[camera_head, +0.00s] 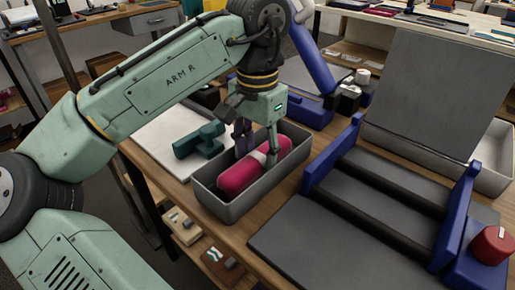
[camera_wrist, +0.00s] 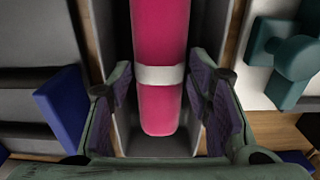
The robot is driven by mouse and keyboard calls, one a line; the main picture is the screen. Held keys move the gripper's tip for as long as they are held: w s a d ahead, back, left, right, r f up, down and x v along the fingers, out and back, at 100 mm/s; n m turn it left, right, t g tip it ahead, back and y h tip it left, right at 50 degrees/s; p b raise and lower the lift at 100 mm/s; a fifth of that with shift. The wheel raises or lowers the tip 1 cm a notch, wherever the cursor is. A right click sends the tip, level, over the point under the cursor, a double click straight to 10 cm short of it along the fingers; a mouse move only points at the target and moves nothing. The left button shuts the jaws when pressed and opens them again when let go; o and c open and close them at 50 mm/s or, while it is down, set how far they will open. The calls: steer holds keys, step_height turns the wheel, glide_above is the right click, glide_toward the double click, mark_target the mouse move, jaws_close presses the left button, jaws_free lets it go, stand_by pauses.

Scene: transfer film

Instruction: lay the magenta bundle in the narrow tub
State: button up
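The magenta bundle (camera_head: 238,178) is a long roll with a pale band around its middle. It lies lengthwise inside the narrow grey tub (camera_head: 228,211), below the rim at its near end. My gripper (camera_head: 257,150) reaches down into the tub with its fingers on either side of the bundle near the band. In the wrist view, the bundle (camera_wrist: 160,105) runs between the two purple-padded fingers of my gripper (camera_wrist: 160,85), which look spread, with narrow gaps beside it. The tub's wall (camera_wrist: 122,130) shows beyond them. The bundle's underside is hidden.
A teal clamp-like object (camera_head: 198,140) lies on a white board (camera_head: 165,135) left of the tub. A blue-framed machine with dark rollers (camera_head: 375,200) and a red knob (camera_head: 492,245) stands close on the right. A raised grey panel (camera_head: 435,90) is behind it.

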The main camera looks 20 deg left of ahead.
mark_target(257, 155)
steer(key=shift+r, duration=0.2)
step_height(257, 155, up, 12)
steer(key=p, duration=0.8)
stand_by(0.3)
